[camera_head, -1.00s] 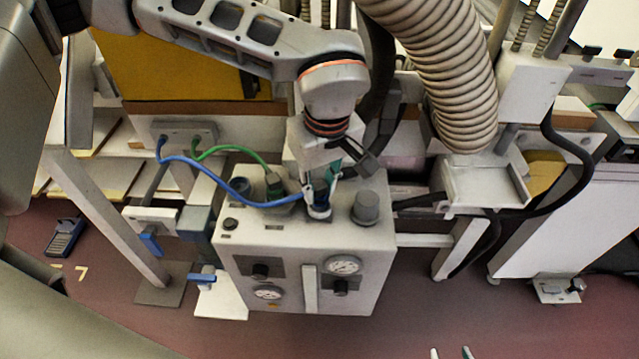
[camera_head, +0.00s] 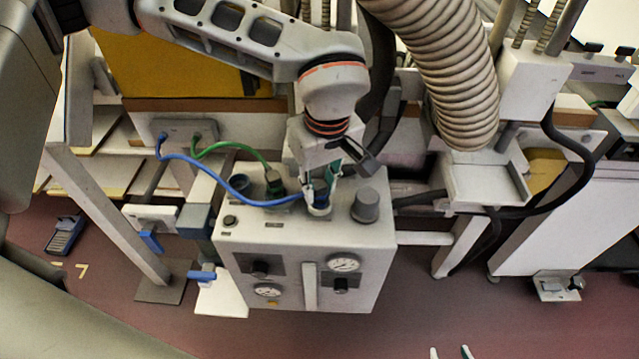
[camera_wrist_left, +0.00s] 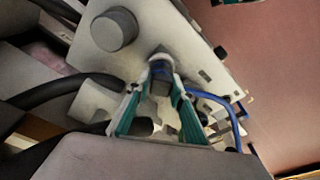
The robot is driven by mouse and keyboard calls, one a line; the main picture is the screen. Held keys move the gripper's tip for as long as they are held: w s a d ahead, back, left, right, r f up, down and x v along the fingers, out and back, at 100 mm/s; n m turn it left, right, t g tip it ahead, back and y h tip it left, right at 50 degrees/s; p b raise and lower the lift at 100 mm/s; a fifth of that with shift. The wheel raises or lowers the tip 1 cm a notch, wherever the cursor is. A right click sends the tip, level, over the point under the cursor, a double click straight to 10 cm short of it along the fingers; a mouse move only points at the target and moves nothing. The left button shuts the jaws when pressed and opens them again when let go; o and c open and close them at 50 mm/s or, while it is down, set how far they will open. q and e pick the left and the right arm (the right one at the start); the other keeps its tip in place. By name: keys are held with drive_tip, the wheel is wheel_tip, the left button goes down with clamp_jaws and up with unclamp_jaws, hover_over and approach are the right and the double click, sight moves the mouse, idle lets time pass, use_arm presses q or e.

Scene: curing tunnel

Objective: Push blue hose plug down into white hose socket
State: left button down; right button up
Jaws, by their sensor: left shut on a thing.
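My left gripper (camera_head: 320,188) points down over the top of the grey console and is shut on the blue hose plug (camera_wrist_left: 161,80). In the left wrist view, the plug sits between the two green-backed fingers (camera_wrist_left: 160,92). The blue hose (camera_head: 235,186) runs from the plug to a wall box. The white hose socket (camera_head: 320,210) shows as a pale ring right under the fingertips. The plug appears to be at or in this ring; its depth is hidden by the fingers. My right gripper (camera_head: 450,352) shows only two separated fingertips at the bottom edge.
The console (camera_head: 230,245) carries a green-hose plug (camera_head: 274,182) left of the gripper and a grey knob (camera_head: 366,205) close on the right. Gauges are on its front. A ribbed duct (camera_head: 445,80) hangs at the right. Red floor in front is largely clear.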

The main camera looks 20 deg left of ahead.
use_arm(q)
drive_tip(key=c, duration=1.7)
unclamp_jaws()
drive_tip(key=shift+s+d+r, duration=0.2)
drive_tip(key=shift+s+r, duration=0.05)
drive_tip(key=shift+r, duration=1.75)
drive_tip(key=shift+s+d+r, duration=0.2)
drive_tip(key=shift+d+r, duration=0.05)
drive_tip(key=shift+r, duration=1.7)
drive_tip(key=shift+s+d+r, duration=0.2)
drive_tip(key=shift+s+r, duration=0.05)
drive_tip(key=shift+r, duration=1.75)
